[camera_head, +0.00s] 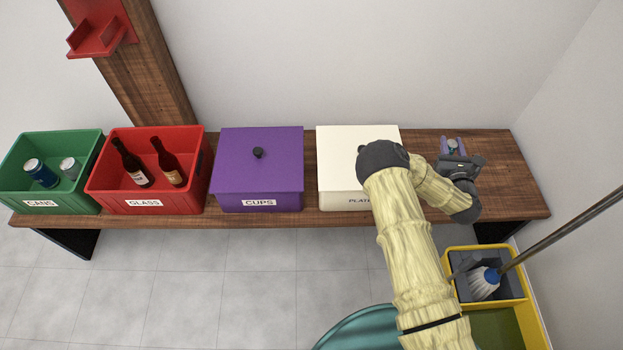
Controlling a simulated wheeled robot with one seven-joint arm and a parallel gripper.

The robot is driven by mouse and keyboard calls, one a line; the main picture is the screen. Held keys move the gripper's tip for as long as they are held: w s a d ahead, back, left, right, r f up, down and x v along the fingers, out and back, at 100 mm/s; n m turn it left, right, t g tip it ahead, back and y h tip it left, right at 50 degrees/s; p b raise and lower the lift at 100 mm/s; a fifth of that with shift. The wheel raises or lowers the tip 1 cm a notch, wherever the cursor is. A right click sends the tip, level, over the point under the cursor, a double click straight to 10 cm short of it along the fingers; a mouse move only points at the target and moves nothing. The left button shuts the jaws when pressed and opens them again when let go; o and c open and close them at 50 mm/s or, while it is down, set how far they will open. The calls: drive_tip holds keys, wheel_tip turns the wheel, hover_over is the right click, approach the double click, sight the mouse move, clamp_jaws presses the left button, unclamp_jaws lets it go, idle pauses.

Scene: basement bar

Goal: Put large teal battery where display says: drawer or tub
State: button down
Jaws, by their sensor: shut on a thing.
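My gripper (452,143) is at the right end of the wooden bench, over its top, right of the white box. Its jaws are shut on a small greyish-teal thing (452,147), of which only a little shows between the fingers. I cannot tell its full shape or size, or whether it touches the bench. My arm crosses in front of the white box and hides part of its lid and label. I see no display, drawer or tub that I can make out in this view.
On the wooden bench (500,190) stand a green CANS crate (70,200), a red GLASS crate (180,203), a lidded purple CUPS box (235,180) and a white box (340,165). A yellow mop bucket (522,290) stands at the lower right. Bare bench surrounds my gripper.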

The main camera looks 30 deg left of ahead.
drive_tip(key=w+a+f+n+g+y+b, duration=0.2)
drive_tip(key=a+f+b, duration=0.4)
drive_tip(key=b, duration=0.6)
drive_tip(key=shift+w+a+f+n+g+y+b, duration=0.35)
drive_tip(key=shift+w+a+n+y, duration=0.25)
drive_tip(key=shift+w+y, duration=0.35)
drive_tip(key=shift+f+b, duration=1)
drive_tip(key=shift+f, duration=1.5)
drive_tip(key=shift+f+b, duration=1.15)
drive_tip(key=shift+f, duration=1.4)
drive_tip(key=shift+f, duration=0.2)
drive_tip(key=c, duration=1.1)
unclamp_jaws()
drive_tip(key=shift+r, duration=0.1)
